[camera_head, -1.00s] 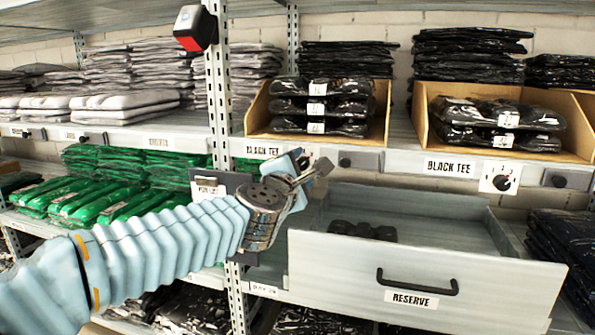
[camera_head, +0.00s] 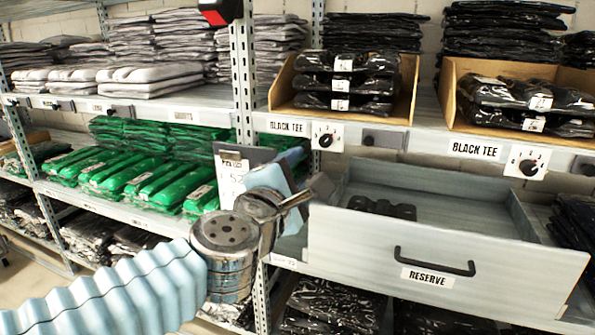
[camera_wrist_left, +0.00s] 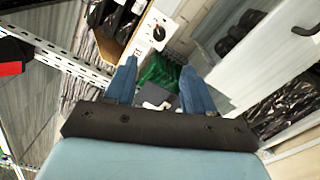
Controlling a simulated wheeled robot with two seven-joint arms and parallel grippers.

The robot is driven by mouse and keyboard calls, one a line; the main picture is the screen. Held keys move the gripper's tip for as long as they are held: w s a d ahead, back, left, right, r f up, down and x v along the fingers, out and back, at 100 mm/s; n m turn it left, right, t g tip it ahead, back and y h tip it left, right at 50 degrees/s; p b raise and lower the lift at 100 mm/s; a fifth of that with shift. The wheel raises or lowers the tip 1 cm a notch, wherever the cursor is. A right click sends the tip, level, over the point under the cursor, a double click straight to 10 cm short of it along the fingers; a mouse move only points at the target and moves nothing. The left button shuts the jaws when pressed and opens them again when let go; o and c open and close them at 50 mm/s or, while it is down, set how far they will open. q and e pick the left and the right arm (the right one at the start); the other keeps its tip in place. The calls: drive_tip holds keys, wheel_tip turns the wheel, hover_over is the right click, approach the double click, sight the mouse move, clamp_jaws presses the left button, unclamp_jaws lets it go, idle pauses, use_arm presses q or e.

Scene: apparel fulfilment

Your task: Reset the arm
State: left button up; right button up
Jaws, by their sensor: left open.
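My left arm comes in from the lower left in the head view. Its left gripper (camera_head: 290,188) is in front of the shelf upright, left of the open drawer, and is partly hidden by the wrist. In the left wrist view the two blue fingers (camera_wrist_left: 158,88) stand apart with nothing held between them. Green packs (camera_wrist_left: 160,70) and a dark board show beyond the fingers. My right gripper is in neither view.
The RESERVE drawer (camera_head: 440,278) is pulled out and holds a dark pack (camera_head: 382,208). A clipboard (camera_head: 231,181) hangs beside the gripper. Bins of black packs (camera_head: 345,82) stand above. Green packs (camera_head: 150,175) lie on the shelf at left. The floor shows at lower left.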

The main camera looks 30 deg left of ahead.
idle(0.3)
use_arm(q)
drive_tip(key=w+d+f+m+g+h, duration=0.2)
drive_tip(key=w+f+m, duration=0.2)
drive_tip(key=f, duration=0.7)
drive_tip(key=w+d+f+m+g+h, duration=0.1)
drive_tip(key=w+d+f+m+g, duration=0.2)
drive_tip(key=f, duration=0.8)
drive_tip(key=w+d+f+m+g+h, duration=0.15)
drive_tip(key=w+f+m, duration=0.35)
drive_tip(key=f, duration=0.6)
drive_tip(key=s+d+f+m+g+h, duration=0.1)
drive_tip(key=s+d+f+m+g, duration=0.25)
drive_tip(key=f, duration=0.65)
drive_tip(key=s+d+f+m+g+h, duration=0.2)
drive_tip(key=s+d+f+m, duration=0.15)
drive_tip(key=f, duration=0.65)
drive_tip(key=s+d+f+m+g, duration=0.2)
drive_tip(key=s+f, duration=0.3)
drive_tip(key=s, duration=0.1)
drive_tip(key=s+d+f+m+g+h, duration=0.1)
drive_tip(key=s+d+f+m+g, duration=0.1)
drive_tip(key=s+f, duration=0.3)
drive_tip(key=shift+s+d+f+m+g, duration=0.25)
drive_tip(key=shift+s+m+g, duration=0.15)
drive_tip(key=shift+s, duration=0.75)
